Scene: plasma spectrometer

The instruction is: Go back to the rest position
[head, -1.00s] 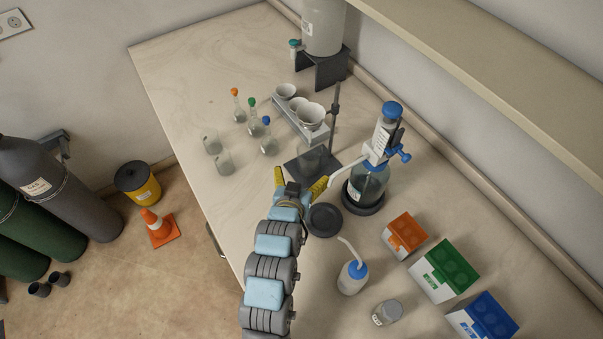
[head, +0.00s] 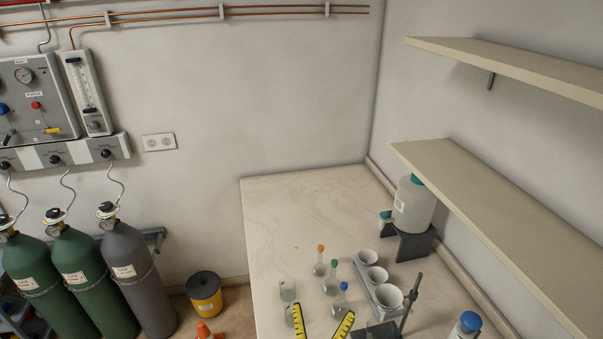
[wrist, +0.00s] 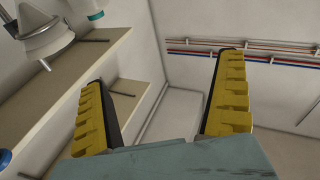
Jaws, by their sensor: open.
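My gripper (head: 326,326) shows at the bottom edge of the head view, its two yellow ribbed fingers spread over the bench. In the wrist view my gripper (wrist: 160,108) is open, with nothing between the fingers. The wrist view looks past the fingers at walls, shelves and the room corner. My arm behind the fingers is out of the head view.
The bench (head: 290,215) holds small flasks with orange, green and blue stoppers (head: 332,268), a rack of white funnels (head: 376,282), a stand (head: 408,305) and a carboy (head: 413,205). Shelves (head: 480,205) overhang at right. Gas cylinders (head: 135,275) stand at left. The bench's far left is clear.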

